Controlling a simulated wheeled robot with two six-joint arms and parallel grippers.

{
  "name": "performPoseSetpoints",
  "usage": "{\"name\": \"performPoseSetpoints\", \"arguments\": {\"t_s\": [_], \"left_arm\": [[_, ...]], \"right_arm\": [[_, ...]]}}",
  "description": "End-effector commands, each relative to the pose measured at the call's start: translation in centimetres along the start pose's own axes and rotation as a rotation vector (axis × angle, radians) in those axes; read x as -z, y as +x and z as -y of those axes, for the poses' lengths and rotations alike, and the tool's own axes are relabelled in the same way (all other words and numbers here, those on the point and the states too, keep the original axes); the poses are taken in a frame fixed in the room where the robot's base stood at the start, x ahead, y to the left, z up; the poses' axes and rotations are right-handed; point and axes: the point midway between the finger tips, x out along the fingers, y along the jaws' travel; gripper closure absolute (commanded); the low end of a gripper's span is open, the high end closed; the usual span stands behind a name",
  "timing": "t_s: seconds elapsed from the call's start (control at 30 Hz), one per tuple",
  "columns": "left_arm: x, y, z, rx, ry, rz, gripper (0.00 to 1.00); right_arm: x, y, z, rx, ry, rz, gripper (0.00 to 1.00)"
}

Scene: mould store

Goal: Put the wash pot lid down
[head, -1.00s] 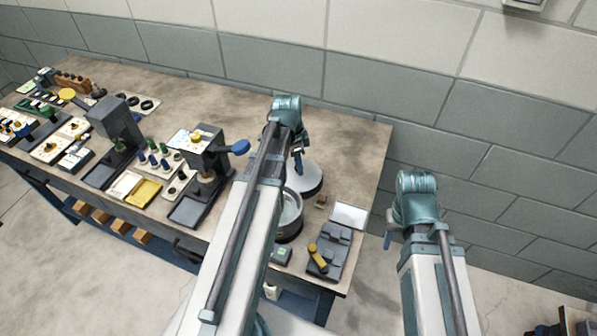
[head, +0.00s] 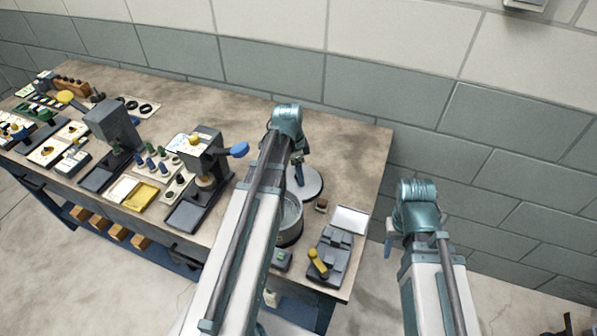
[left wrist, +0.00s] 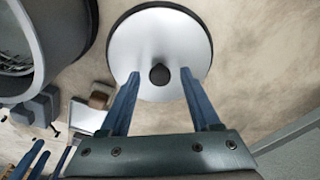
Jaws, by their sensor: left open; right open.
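The wash pot lid (head: 312,190) is a pale round disc lying on the bench top, just behind and right of the wash pot. In the left wrist view the lid (left wrist: 159,40) has a dark rim and a dark round knob (left wrist: 159,75) at its middle. My left gripper (head: 298,176) is over the lid. In the left wrist view its two blue fingers (left wrist: 160,75) are spread apart, one on each side of the knob, with clear gaps. The grey wash pot (head: 290,222) stands open, partly hidden by my left arm. My right gripper (head: 388,246) is open, off the bench's right end.
A dark fixture with a yellow handle (head: 318,262), a white plate (head: 350,220) and a small brown block (head: 321,205) are near the bench's right front. Presses and trays fill the left. The bench behind the lid is clear.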

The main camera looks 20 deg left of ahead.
Motion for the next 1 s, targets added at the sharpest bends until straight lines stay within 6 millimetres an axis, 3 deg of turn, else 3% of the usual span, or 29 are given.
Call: {"name": "performPoseSetpoints", "arguments": {"t_s": [0.37,1.0], "left_arm": [[0.1,-2.1,0.0,0.000,-0.001,0.000,0.37],[0.1,-11.4,0.0,0.000,0.000,0.000,0.37]], "right_arm": [[-0.1,-2.1,-0.2,0.000,0.000,0.000,0.50],[-0.7,-11.2,-1.1,0.000,-0.002,0.000,0.50]]}}
